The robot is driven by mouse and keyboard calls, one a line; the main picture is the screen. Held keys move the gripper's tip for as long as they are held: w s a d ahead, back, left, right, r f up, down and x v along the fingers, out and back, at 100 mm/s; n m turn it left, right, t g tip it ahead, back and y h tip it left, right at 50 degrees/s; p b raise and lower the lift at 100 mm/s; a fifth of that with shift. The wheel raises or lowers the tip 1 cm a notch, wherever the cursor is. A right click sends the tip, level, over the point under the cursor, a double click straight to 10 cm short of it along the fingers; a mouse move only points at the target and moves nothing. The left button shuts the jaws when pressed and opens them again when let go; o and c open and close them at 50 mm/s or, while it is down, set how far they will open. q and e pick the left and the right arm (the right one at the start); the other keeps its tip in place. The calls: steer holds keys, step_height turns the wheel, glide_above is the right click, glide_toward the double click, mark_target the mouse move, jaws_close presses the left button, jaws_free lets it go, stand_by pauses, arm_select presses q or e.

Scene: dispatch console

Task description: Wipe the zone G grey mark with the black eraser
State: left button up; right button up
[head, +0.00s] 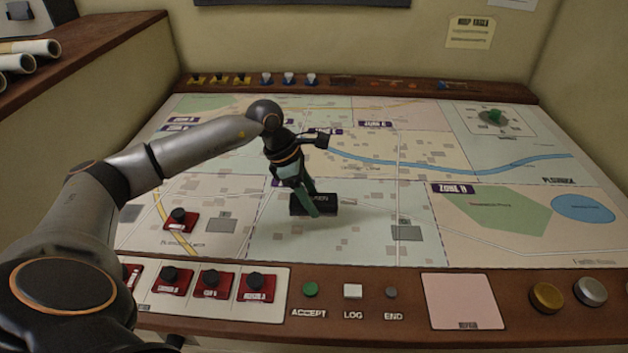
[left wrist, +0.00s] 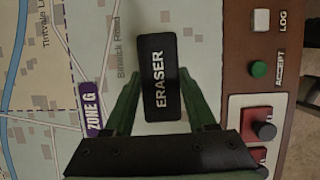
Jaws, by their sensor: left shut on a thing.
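My left gripper (head: 308,203) is shut on the black eraser (head: 328,204), over the lower middle of the map in the head view. In the left wrist view the eraser (left wrist: 158,75) lies between the two green fingers, with its white ERASER lettering facing the camera. I cannot tell whether its underside touches the map. The purple zone G label (left wrist: 90,108) shows left of the fingers in the left wrist view; in the head view my gripper mostly covers it. I cannot make out a grey smear for sure; the eraser and gripper hide part of that zone.
A red block with a black knob (head: 180,220) stands on the map at left. Several more sit in the front tray (head: 277,315), beside the green ACCEPT button (head: 310,290). The map's right side is mostly clear.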

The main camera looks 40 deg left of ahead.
arm_select(q)
steer(key=shift+r+p, duration=0.75)
steer(key=shift+r, duration=0.85)
steer(key=shift+f, duration=0.1)
